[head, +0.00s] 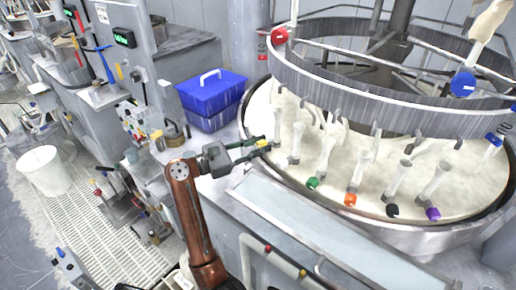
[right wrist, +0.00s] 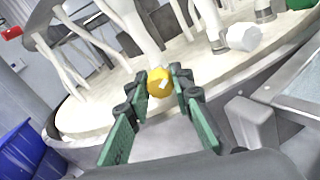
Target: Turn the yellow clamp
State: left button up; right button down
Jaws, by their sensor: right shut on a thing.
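The yellow clamp (right wrist: 160,82) is a small round knob at the lower end of a white post, at the near left rim of the big round platen. In the right wrist view it sits between the green fingertips of my right gripper (right wrist: 160,88), which is shut on it. In the head view the right gripper (head: 262,146) reaches the platen's left edge. A little yellow of the clamp (head: 262,143) shows between the fingertips there, the rest hidden by the fingers. My left gripper is in neither view.
The cream platen (head: 440,160) carries several more posts with coloured knobs, such as green (head: 313,183), orange (head: 351,199) and purple (head: 433,214). A blue box (head: 213,92) stands left of the platen.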

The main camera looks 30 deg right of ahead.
jog(key=c, duration=2)
grip_release()
jog(key=shift+o, duration=0.2)
jog(key=shift+a, duration=0.1)
jog(key=w+a, duration=0.1)
jog(key=a, duration=1.1)
